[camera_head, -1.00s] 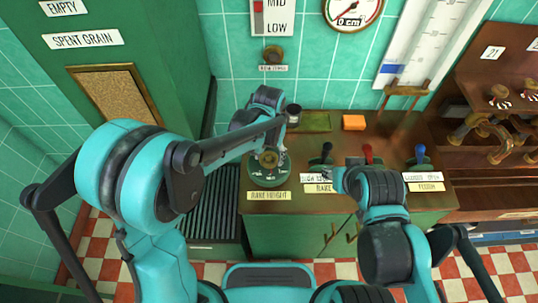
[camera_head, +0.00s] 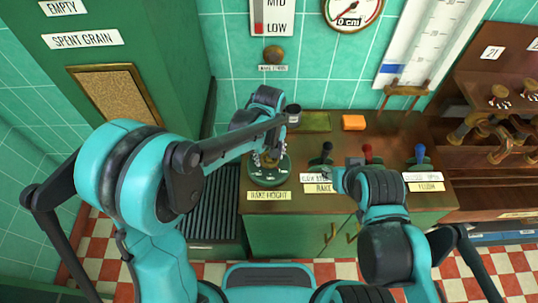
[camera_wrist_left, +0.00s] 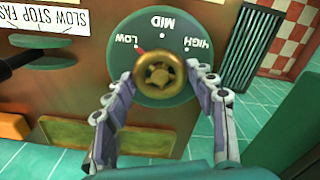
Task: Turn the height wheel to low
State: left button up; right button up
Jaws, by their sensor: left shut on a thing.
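The height wheel is a brass knob (camera_wrist_left: 159,76) on a round green dial (camera_wrist_left: 165,32) marked LOW, MID and HIGH. In the left wrist view its red pointer is at the LOW mark. My left gripper (camera_wrist_left: 158,85) is shut on the wheel, one finger on each side. In the head view the left gripper (camera_head: 268,156) comes down over the dial (camera_head: 269,176), which stands above the RAKE HEIGHT label (camera_head: 269,195); the arm hides part of it. On the wall gauge (camera_head: 272,18) the red marker is down by LOW. My right gripper (camera_head: 330,174) is near the levers, its fingers unclear.
Black (camera_head: 327,150), red (camera_head: 368,152) and blue (camera_head: 420,153) levers stand along the counter (camera_head: 300,208) to the right of the dial. An orange block (camera_head: 353,122) lies behind them. A wooden rack (camera_head: 500,120) stands at the far right.

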dwell(0.5)
pick_arm(q)
jog(key=o, duration=1.2)
jog(key=shift+c, duration=0.2)
notch_tip(320, 180, up, 12)
jog(key=s+a+m+t, duration=0.2)
jog(key=s+a, duration=0.4)
jog(key=a, duration=0.3)
jog(key=s+a+f+m+t+b, duration=0.1)
jog(key=s+a+m+t, duration=0.1)
jog(key=s+a+t, duration=0.3)
jog(key=s+a, duration=0.1)
jog(key=a, duration=0.3)
jog(key=shift+s+f, duration=0.2)
jog(key=shift+s, duration=0.05)
